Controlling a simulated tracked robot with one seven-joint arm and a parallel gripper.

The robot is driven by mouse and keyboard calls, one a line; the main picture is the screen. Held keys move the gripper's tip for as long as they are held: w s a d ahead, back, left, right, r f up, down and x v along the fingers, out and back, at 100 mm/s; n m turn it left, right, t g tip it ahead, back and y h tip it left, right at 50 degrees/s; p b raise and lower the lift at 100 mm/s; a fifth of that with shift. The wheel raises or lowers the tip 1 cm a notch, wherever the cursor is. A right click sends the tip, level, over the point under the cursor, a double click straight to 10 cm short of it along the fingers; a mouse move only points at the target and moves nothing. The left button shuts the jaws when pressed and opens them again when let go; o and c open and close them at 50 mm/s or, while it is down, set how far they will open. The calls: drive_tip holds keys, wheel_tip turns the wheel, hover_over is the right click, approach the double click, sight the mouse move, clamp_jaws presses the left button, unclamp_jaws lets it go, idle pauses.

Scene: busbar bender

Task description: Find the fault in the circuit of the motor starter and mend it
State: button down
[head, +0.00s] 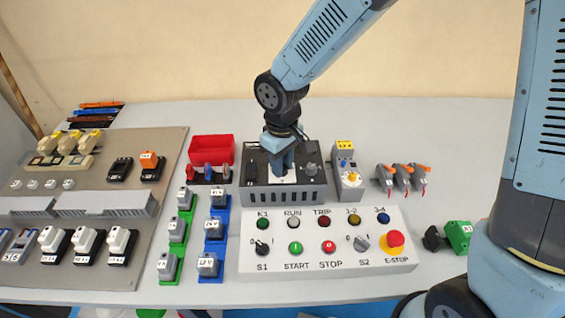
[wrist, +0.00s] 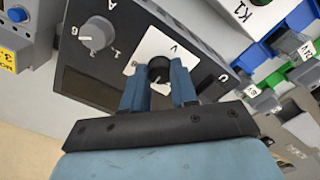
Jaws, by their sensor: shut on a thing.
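My gripper (wrist: 159,90) is at the dark bench unit with a vented front (head: 284,194), its blue fingers shut on a small black knob (wrist: 159,68) on a white plate marked V. A grey knob marked A (wrist: 97,33) is beside it on the same panel. In the head view the fingers hide the held knob. The white control box (head: 325,247) carries lamps K1, RUN, TRIP, 1-2 and 3-4, switches S1 and S2, START and STOP buttons and a red E-STOP (head: 395,240). The lamps look dark. The grey circuit board (head: 90,200) bears relays and modules.
A red bin (head: 211,149) stands behind green (head: 177,231) and blue (head: 214,228) holders with grey plug-in parts. A green block (head: 458,235) is near my arm.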

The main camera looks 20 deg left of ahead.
drive_tip(key=shift+w, duration=0.1)
drive_tip(key=c, duration=0.9)
unclamp_jaws()
wheel_tip(320, 180, up, 14)
drive_tip(key=shift+f, duration=0.15)
